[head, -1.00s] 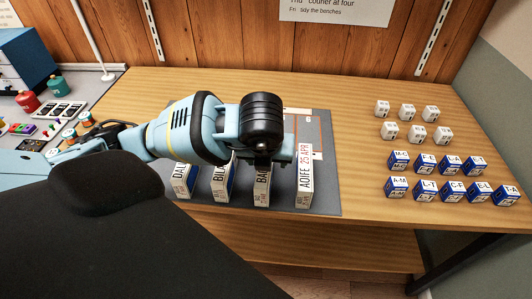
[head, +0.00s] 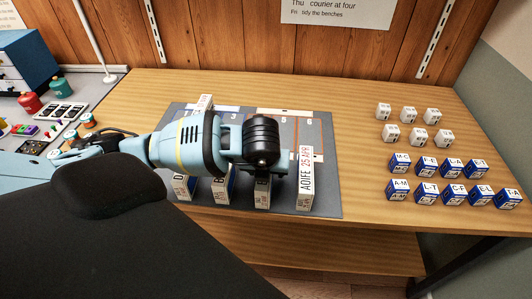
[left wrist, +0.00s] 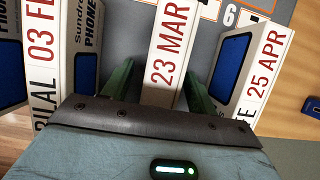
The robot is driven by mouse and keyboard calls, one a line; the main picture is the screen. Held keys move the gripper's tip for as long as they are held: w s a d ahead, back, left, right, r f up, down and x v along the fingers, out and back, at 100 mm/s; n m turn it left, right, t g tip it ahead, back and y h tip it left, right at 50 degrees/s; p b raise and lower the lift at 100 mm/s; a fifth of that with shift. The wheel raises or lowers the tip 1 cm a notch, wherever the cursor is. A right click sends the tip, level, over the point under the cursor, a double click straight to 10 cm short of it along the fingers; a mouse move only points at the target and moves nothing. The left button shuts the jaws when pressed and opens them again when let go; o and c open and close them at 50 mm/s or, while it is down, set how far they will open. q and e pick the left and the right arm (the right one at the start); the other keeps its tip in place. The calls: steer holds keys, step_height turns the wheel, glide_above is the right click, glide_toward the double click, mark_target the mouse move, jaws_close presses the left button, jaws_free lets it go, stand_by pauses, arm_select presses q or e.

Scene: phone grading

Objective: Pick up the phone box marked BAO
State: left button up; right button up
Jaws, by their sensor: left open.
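The BAO box (head: 262,196) is the third of the standing white phone boxes along the mat's front edge. My left wrist covers most of its top in the head view. In the left wrist view the box (left wrist: 169,35) shows the date 23 MAR on its top; its name is hidden by my gripper. My left gripper (left wrist: 160,82) is open, with one green finger on each side of this box. I cannot tell whether the fingers touch it. My right gripper is not in view.
The AOIFE box (head: 305,180) stands close on the right, and the BILAL box (left wrist: 45,60) close on the left. The grey mat (head: 326,200) has numbered slots. Several white cubes (head: 407,112) and blue cubes (head: 426,192) sit at the right. Wood between mat and cubes is clear.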

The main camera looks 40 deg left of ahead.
arm_select(q)
steer(key=c, duration=1.2)
steer(key=shift+r, duration=5.05)
steer(key=shift+c, duration=0.2)
